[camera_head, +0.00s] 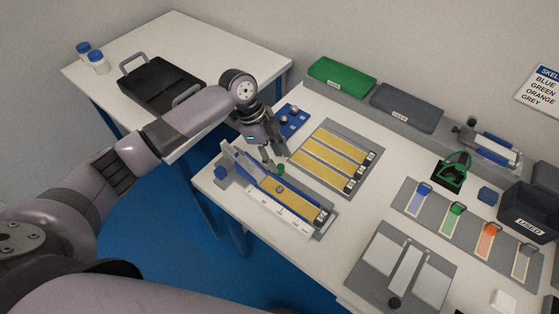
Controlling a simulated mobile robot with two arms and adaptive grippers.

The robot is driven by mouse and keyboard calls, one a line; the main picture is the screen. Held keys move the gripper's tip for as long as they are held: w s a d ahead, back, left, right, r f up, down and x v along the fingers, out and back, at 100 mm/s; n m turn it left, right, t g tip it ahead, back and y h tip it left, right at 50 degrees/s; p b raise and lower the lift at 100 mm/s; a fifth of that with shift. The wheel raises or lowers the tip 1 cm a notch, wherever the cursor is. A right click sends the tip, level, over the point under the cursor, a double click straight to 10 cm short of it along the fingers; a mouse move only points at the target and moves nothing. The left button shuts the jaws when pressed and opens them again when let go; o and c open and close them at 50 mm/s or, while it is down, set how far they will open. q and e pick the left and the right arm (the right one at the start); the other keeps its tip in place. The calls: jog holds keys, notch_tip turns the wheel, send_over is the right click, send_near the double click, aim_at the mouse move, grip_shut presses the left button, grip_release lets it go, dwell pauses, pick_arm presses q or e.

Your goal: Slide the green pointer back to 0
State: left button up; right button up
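A hardness tester (276,207) lies near the front left edge of the white table, with a white scale along its near side and a yellow strip labelled at its right end. The small green pointer (281,169) shows at the upper edge of the strip, toward the tester's left half; its exact scale reading is too small to tell. My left gripper (276,160) is just above and left of the green pointer, pointing down. Its fingers look spread, with nothing seen between them. I cannot tell whether a fingertip touches the pointer. My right gripper is not in view.
A grey plate with yellow strips (335,157) lies right behind the tester. A grey fixture (404,268) and coloured-tab slides (452,217) are to the right. A black tray (160,82) is on the other table.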

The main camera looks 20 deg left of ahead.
aim_at(280, 171)
pick_arm(q)
jog(key=shift+x, duration=1.45)
jog(key=shift+c, duration=0.3)
grip_shut()
